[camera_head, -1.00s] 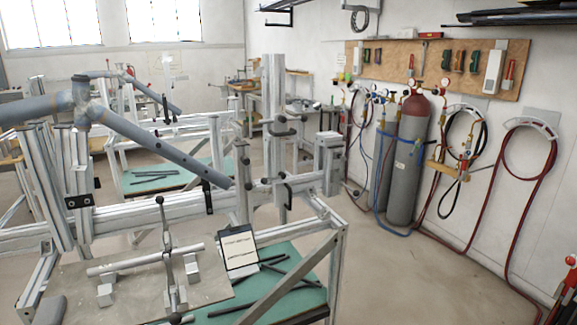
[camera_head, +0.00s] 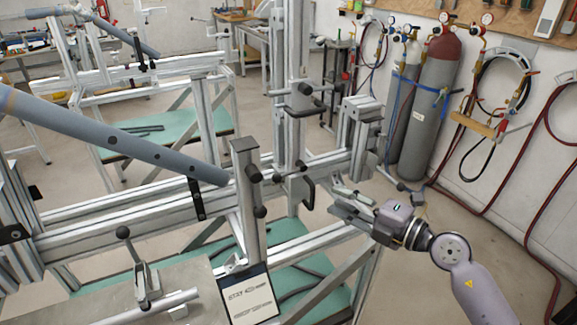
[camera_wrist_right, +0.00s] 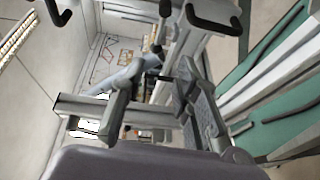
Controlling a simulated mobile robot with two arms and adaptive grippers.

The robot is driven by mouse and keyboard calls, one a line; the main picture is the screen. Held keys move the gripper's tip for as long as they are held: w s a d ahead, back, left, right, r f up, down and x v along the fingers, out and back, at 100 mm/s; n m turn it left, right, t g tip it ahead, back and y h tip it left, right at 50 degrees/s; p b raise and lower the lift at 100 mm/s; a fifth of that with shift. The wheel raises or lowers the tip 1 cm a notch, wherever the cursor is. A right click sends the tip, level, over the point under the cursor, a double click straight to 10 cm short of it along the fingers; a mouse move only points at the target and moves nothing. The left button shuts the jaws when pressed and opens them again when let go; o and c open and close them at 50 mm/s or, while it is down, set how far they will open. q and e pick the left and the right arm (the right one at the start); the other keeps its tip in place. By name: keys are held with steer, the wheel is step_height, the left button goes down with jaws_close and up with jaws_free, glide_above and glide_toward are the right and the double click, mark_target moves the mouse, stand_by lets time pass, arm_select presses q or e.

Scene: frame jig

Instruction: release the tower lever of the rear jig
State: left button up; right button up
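The nearest jig is an aluminium frame holding a blue-grey tube (camera_head: 120,138). Its tall tower (camera_head: 294,60) carries black levers: an upper one (camera_head: 304,89) and a lower curved handle (camera_head: 308,192). A shorter post (camera_head: 247,190) in front has black knobs. A second jig (camera_head: 150,75) stands behind at the left. I cannot tell which lever the task means. My right gripper (camera_head: 342,202) is open and empty, right of the lower handle and apart from it. In the right wrist view its two fingers (camera_wrist_right: 160,110) are spread, with black handles (camera_wrist_right: 215,22) beyond. My left gripper is out of view.
A clipboard-like white sheet (camera_head: 250,298) hangs at the near jig's front. Green shelves (camera_head: 285,272) hold dark tubes. Gas cylinders (camera_head: 435,105) with hoses stand by the right wall. Bare floor (camera_head: 425,225) lies between jig and wall.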

mark_target(287, 175)
steer(key=p+x, duration=0.1)
steer(key=x, duration=1.5)
steer(key=shift+a+r, duration=0.1)
steer(key=shift+a, duration=0.15)
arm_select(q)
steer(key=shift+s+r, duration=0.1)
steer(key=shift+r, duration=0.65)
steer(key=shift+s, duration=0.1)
arm_select(e)
jaws_close()
